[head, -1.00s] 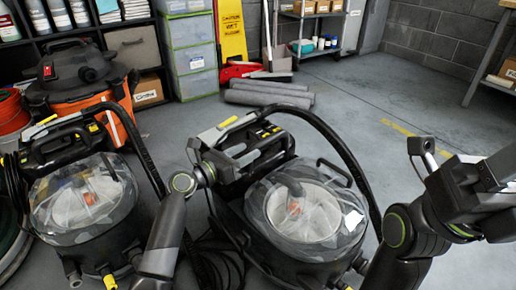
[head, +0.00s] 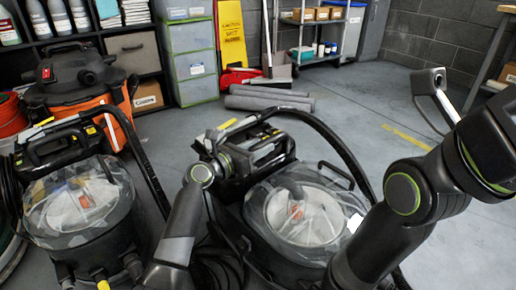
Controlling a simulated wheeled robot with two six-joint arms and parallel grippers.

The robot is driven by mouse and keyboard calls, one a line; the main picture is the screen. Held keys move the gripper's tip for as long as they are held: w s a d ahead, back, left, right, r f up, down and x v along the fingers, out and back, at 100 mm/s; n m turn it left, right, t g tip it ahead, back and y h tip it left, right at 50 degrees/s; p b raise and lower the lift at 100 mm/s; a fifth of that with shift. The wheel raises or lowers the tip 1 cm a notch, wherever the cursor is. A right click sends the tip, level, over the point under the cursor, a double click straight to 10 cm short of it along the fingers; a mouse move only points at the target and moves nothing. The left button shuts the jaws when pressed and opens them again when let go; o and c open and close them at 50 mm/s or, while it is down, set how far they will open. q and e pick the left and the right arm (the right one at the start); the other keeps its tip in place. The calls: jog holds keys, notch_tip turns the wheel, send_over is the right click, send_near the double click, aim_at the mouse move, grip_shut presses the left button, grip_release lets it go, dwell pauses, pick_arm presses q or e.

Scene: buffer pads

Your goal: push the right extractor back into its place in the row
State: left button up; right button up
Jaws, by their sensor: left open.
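The right extractor (head: 318,238) is a black machine with a clear domed lid and a dark hose looping over its back. It stands upright on the floor, right of the left extractor (head: 80,212), with a floor gap between them. My left arm reaches up from the bottom edge. My left gripper (head: 222,150) is open beside the black rear handle section of the right extractor. Its fingertips are hard to make out against the dark parts, and I cannot tell whether they touch. My right arm crosses the right side, partly in front of the extractor's right edge. Its fingers are not visible.
An orange and black vacuum (head: 78,85) stands behind the left extractor. Grey rolls (head: 270,98) lie on the floor behind the right one. Green-trimmed bins (head: 192,65) and a yellow sign (head: 231,35) stand at the back. The floor at back right is clear.

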pick_arm(q)
grip_shut()
dwell(0.3)
